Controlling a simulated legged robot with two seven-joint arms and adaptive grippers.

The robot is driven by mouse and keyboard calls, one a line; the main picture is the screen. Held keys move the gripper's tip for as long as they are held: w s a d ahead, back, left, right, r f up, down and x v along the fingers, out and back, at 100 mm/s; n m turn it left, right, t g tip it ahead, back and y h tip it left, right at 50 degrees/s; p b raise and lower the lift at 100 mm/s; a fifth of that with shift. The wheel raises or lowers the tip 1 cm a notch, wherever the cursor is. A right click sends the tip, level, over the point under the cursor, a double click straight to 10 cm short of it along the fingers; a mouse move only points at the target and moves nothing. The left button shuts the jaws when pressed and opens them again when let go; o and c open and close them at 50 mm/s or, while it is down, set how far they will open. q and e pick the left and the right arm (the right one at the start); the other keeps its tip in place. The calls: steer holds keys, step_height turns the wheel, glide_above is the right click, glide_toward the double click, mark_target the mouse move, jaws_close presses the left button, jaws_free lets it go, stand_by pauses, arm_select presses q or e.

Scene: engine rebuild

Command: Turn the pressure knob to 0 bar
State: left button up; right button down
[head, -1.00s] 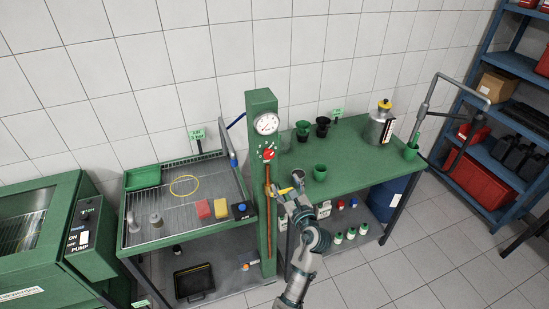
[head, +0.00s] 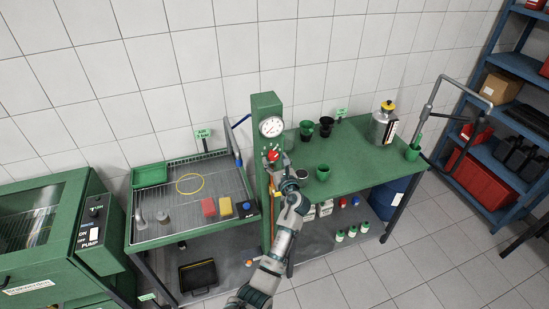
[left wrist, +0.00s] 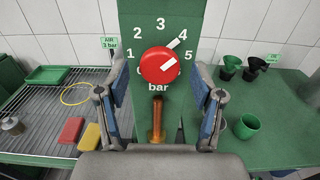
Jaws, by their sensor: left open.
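The red pressure knob (head: 273,156) sits on the front of the green post (head: 265,104), below the white round gauge (head: 271,127). In the left wrist view the knob (left wrist: 157,64) is centred, with printed numbers around it and "bar" below. A white mark lies near its upper right edge, towards 4, and another across its lower right; I cannot read the setting surely. My left gripper (head: 279,174) is just below and in front of the knob. In the left wrist view its two fingers (left wrist: 160,94) are apart, one at each side of the knob, not visibly touching it.
An amber tube (left wrist: 157,118) runs down the post below the knob. The wire-mesh tray (head: 172,215) is left of the post, with red and yellow blocks. The green table (head: 355,165) is right, with a green cup (head: 323,173) near the post.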

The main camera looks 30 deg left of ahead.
arm_select(q)
steer(key=shift+w+a, duration=0.4)
steer(key=shift+a, duration=0.05)
steer(key=c, duration=1.1)
